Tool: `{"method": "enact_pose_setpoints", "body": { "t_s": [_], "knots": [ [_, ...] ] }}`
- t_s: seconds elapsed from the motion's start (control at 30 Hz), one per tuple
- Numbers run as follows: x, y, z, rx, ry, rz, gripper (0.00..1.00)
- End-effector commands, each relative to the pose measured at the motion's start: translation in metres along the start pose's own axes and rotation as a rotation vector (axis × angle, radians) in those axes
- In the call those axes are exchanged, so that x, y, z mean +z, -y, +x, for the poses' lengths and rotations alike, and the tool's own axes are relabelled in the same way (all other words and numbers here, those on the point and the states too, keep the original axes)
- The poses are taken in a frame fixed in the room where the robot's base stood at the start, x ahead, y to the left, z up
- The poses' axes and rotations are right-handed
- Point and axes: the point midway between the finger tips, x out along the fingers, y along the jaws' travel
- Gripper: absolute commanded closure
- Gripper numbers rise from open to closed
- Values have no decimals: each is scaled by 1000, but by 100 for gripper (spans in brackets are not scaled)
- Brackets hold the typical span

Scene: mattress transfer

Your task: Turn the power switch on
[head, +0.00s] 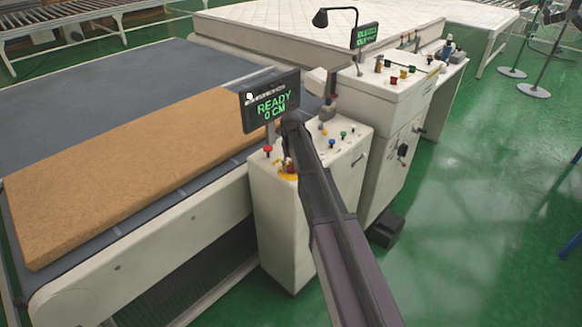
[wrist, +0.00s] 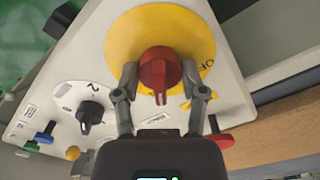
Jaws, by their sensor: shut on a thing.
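The power switch is a red rotary knob (wrist: 160,72) on a round yellow plate (wrist: 190,32) in the wrist view. My gripper (wrist: 160,82) has one finger on each side of the red knob and is shut on it. The knob's pointer end faces down in the picture, toward my palm. A display (head: 270,101) above that cabinet reads "READY 0 CM" in green.
A black knob (wrist: 90,112) on a white plate and green, blue and red controls sit near my fingers. A brown mattress slab (head: 120,165) lies on the conveyor (head: 120,75) at the left. A second control cabinet (head: 385,95) stands behind.

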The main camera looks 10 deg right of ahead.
Motion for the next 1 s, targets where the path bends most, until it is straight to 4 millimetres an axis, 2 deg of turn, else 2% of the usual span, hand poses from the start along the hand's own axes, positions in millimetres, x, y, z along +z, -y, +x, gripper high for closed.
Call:
{"method": "enact_pose_setpoints", "body": {
  "t_s": [0.3, 0.83, 0.87, 0.93, 0.97, 1.0],
  "knots": [
    [3, 0, 0, 0, 7, 152, 94],
    [3, 0, 0, 1, 7, 181, 94],
    [3, 0, 0, 1, 7, 181, 37],
    [3, 0, 0, 1, 6, 181, 16],
    [2, 0, 0, 1, 5, 181, 12],
    [2, 0, 0, 1, 5, 180, 12]
  ]
}}
